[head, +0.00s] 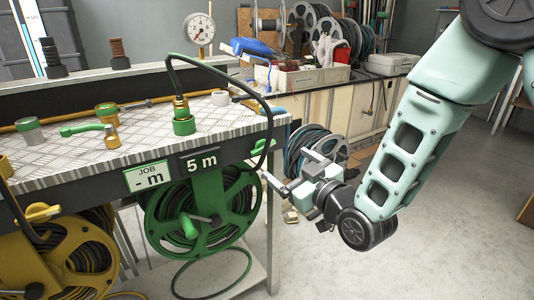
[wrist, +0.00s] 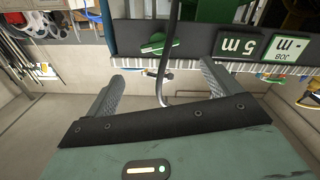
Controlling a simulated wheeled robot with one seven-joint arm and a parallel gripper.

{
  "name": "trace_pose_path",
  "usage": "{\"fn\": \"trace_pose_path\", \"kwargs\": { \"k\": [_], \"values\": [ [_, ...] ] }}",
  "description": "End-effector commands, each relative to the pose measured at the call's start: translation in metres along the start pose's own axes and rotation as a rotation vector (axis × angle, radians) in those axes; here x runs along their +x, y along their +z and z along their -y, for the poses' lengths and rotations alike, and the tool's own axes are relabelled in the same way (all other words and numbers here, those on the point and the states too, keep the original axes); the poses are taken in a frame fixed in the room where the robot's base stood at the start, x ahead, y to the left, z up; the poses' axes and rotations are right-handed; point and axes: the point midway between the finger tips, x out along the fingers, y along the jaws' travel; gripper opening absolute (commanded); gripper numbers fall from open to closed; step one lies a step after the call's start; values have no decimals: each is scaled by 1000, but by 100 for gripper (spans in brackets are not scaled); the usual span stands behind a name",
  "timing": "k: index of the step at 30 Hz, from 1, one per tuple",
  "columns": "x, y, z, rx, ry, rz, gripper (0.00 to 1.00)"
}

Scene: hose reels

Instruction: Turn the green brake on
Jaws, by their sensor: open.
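The green reel (head: 208,215) hangs under the bench, below the "5 m" plate (head: 199,162). A green lever, which looks like its brake (head: 261,147), sits on the bench's front face right of that plate. In the upside-down wrist view the green lever (wrist: 158,44) lies beyond my fingertips, roughly level. My gripper (head: 288,166) is open and empty, right of the lever and apart from it. In the wrist view my gripper (wrist: 163,75) has its fingers spread wide. A dark hose (wrist: 164,85) passes across the gap between them; its depth is unclear.
The black hose (head: 235,75) arcs from the green fitting (head: 183,118) over the bench edge, close to the lever. A yellow reel (head: 45,258) stands at left with its yellow lever (head: 43,212). A coiled hose reel (head: 312,148) lies behind my gripper. Floor at front right is clear.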

Motion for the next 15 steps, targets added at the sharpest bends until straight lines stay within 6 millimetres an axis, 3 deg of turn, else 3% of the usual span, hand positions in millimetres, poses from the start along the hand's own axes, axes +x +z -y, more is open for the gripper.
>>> {"fn": "trace_pose_path", "kwargs": {
  "k": [9, 15],
  "values": [
    [65, 0, 1, 1, -1, -1, 89],
    [90, 0, 1, 1, -1, 0, 89]
  ]
}}
